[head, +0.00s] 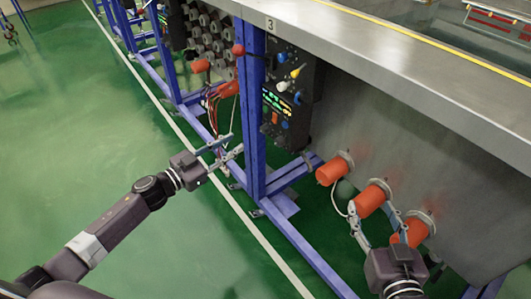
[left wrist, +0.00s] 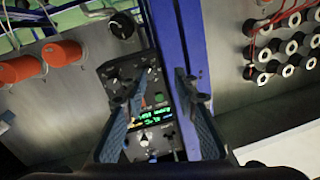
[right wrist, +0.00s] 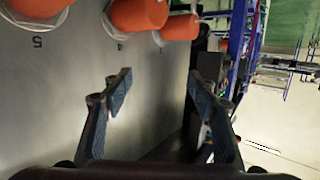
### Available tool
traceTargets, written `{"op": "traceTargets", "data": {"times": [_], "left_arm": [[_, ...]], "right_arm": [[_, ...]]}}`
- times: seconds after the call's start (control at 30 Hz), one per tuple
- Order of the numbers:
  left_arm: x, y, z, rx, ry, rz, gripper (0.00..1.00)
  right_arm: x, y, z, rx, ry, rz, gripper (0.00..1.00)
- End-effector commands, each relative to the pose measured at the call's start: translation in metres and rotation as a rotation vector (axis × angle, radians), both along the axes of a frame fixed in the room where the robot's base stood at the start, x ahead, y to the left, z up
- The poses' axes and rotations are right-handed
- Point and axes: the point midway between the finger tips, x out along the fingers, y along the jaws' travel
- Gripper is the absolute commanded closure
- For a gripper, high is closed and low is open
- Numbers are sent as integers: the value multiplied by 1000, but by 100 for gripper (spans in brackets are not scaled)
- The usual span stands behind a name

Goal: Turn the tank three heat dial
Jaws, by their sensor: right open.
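The tank three control panel (head: 288,100) is black, with small knobs and a lit display, below the "3" label (head: 270,25) in the head view. In the left wrist view the panel (left wrist: 125,72) shows a round black dial (left wrist: 122,26) and a green-lit display (left wrist: 172,111). I cannot tell which knob is the heat dial. My left gripper (head: 236,144) is open and empty, left of the blue post in the head view; its fingers (left wrist: 160,88) partly cover the panel. My right gripper (head: 376,236) is open beside the orange cylinders; nothing is between its fingers (right wrist: 158,84).
A blue post (head: 252,110) stands beside the panel. Several orange cylinders (head: 371,198) stick out from the steel tank wall (head: 440,150) at right. A red-knobbed handle (head: 238,49) is near the post. The green floor (head: 80,130) at left is clear.

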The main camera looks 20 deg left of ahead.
Motion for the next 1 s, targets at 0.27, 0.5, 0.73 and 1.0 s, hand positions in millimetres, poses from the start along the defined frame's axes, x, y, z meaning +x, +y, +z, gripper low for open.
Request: {"op": "traceTargets", "data": {"times": [0.27, 0.5, 0.73, 1.0], "left_arm": [[-2, -18, 11, -2, -42, -79, 73], [22, -35, 13, -1, -45, -78, 73], [48, -53, 11, -2, -42, -77, 73], [60, -61, 12, -1, -41, -76, 73]], "right_arm": [[-8, 0, 30, 22, -91, 2, 46], [-3, 5, 60, 57, -226, 11, 46], [-5, 9, 97, 100, -389, 21, 46], [-9, 10, 117, 122, -473, 25, 46]]}}
